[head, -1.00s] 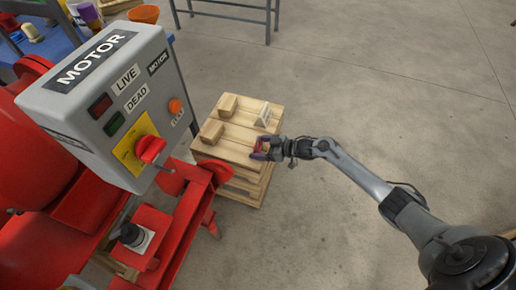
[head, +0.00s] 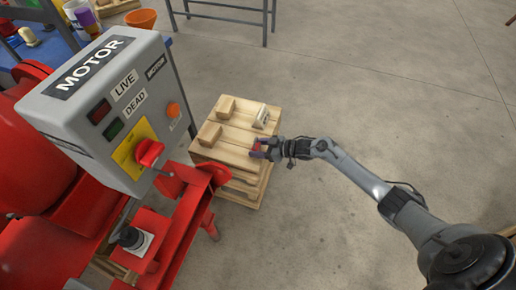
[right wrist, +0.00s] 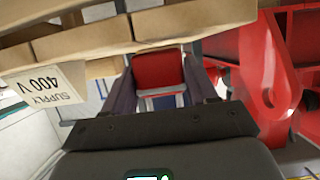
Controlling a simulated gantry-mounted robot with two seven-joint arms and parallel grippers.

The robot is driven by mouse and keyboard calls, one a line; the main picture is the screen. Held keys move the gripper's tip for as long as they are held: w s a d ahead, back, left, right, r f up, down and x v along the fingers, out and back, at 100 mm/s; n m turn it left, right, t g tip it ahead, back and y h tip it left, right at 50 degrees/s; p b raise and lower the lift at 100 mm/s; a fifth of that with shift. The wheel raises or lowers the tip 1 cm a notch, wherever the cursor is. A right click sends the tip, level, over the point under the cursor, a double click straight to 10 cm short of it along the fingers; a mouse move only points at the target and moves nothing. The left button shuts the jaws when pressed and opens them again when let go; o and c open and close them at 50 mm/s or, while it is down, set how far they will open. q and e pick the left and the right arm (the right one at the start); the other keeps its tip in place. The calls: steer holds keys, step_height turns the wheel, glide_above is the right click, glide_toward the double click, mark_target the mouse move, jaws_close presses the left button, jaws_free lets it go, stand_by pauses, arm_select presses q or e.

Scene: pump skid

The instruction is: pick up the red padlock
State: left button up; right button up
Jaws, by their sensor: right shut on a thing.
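The red padlock (head: 257,147) is at the near right corner of the wooden pallet stack (head: 237,136) in the head view. My right gripper (head: 260,149) is shut on it. In the right wrist view the padlock (right wrist: 159,68) sits between the two dark fingers (right wrist: 160,88), with its red body and pale metal shackle showing. I cannot tell whether it touches the pallet top or is just clear of it. My left gripper is not clearly seen.
Two wooden blocks and a white sign (head: 261,116) are on the stack. To its left stands the grey motor box (head: 105,95) with a red switch, above red pump parts (head: 165,245). Concrete floor at the right is open.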

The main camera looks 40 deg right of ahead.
mark_target(259, 146)
step_height(259, 146, up, 4)
steer(key=shift+r+p, duration=0.1)
steer(key=shift+p, duration=1.1)
steer(key=w+d+r+p+v, duration=0.1)
steer(key=p+v, duration=0.4)
steer(key=v, duration=0.8)
steer(key=shift+p, duration=0.35)
